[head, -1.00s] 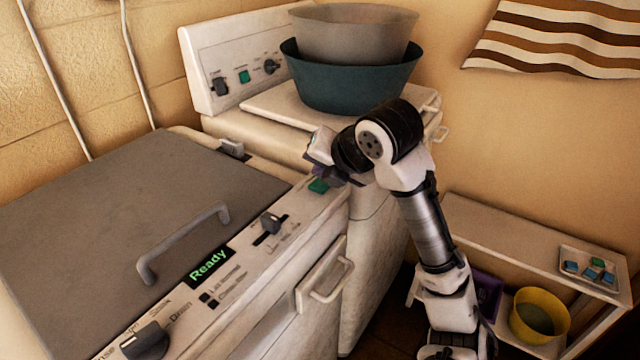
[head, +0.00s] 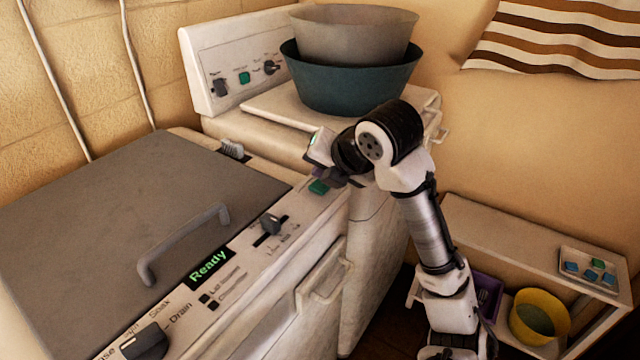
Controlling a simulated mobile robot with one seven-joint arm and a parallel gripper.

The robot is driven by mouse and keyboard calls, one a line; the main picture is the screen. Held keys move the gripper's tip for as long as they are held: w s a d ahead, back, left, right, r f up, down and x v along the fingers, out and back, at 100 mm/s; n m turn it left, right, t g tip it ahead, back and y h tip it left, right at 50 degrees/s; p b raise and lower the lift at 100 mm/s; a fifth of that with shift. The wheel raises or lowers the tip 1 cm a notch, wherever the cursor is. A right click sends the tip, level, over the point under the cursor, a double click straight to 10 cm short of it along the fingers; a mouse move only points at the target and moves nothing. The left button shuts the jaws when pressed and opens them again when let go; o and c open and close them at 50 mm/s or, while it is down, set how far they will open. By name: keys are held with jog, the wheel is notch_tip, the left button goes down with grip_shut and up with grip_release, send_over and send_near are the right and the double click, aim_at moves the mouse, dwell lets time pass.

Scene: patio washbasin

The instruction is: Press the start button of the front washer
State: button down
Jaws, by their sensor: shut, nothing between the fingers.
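The front washer (head: 120,215) has a grey lid with a handle and a sloped white control panel along its front. Its display (head: 208,265) reads "Ready" in green. A green button (head: 319,187) sits at the right end of this panel. My gripper (head: 330,178) is just above and beside the green button, its tip dark and partly hidden by my wrist. I cannot tell from this view whether it touches the button. The gripper is shut and empty.
A second washer behind has a raised panel (head: 235,65) with its own green button (head: 244,78). Nested grey and teal basins (head: 350,85) stand on it. A low shelf (head: 520,240) at right holds a tray (head: 592,262); a yellow bucket (head: 540,315) is below.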

aim_at(323, 188)
jog(key=shift+f, duration=0.1)
dwell(0.5)
jog(key=shift+f+b, duration=0.35)
jog(key=shift+b, duration=0.2)
jog(key=shift+f+b, duration=0.45)
dwell(0.4)
jog(key=shift+r, duration=0.1)
dwell(0.6)
jog(key=shift+r+p, duration=0.6)
jog(key=shift+r, duration=0.2)
jog(key=shift+r+p, duration=1.8)
jog(key=shift+r, duration=0.75)
